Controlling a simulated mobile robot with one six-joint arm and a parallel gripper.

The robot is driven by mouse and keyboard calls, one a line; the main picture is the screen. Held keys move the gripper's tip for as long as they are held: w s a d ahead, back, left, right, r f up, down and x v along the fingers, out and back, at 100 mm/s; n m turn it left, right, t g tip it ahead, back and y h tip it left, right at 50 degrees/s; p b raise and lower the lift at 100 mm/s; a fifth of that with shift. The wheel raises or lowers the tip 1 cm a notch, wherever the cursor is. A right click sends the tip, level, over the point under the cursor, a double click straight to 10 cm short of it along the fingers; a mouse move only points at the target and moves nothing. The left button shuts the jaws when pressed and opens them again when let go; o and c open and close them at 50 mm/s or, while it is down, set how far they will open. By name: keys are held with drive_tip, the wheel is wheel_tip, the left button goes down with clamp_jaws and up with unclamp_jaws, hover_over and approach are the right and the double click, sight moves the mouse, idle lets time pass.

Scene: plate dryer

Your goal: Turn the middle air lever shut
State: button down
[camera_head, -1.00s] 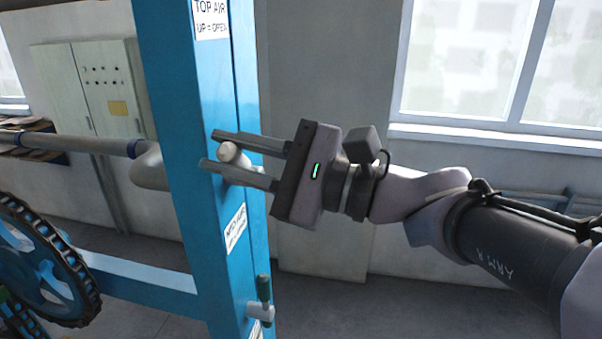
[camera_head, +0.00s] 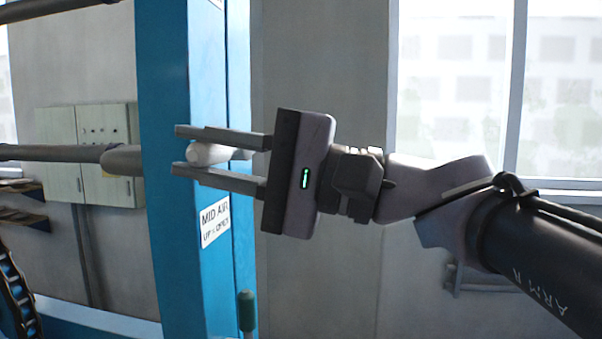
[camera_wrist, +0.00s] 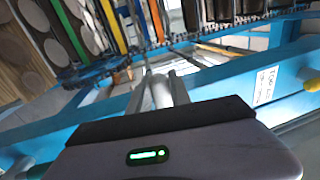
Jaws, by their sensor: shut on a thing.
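The middle air lever (camera_head: 208,155) has a pale, whitish handle on the tall blue post (camera_head: 168,230), just above the MID AIR label (camera_head: 214,220). In the head view the handle lies roughly level across the post, its rounded end to the left. My gripper (camera_head: 176,150) reaches in from the right, with one finger above the handle and one below, and is shut on it. In the wrist view the pale handle (camera_wrist: 160,92) shows between the fingers. The lever's pivot is mostly hidden.
A lower lever with a dark green handle (camera_head: 247,310) stands upright below. The wrist view shows a yellow-handled lever (camera_wrist: 313,84) beside another label (camera_wrist: 265,86). A wall cabinet (camera_head: 95,155) stands behind.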

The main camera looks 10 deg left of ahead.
drive_tip(key=shift+f+n+b, duration=0.25)
drive_tip(key=shift+n+b, duration=0.05)
drive_tip(key=c, duration=1.2)
unclamp_jaws()
drive_tip(key=shift+d, duration=0.1)
drive_tip(key=d+f, duration=0.1)
drive_tip(key=d, duration=0.4)
drive_tip(key=s+d, duration=0.1)
drive_tip(key=d, duration=0.5)
drive_tip(key=d+f, duration=0.1)
drive_tip(key=d, duration=0.5)
drive_tip(key=shift+s+f+b, duration=0.15)
drive_tip(key=shift+f+b, duration=0.15)
drive_tip(key=shift+f, duration=0.05)
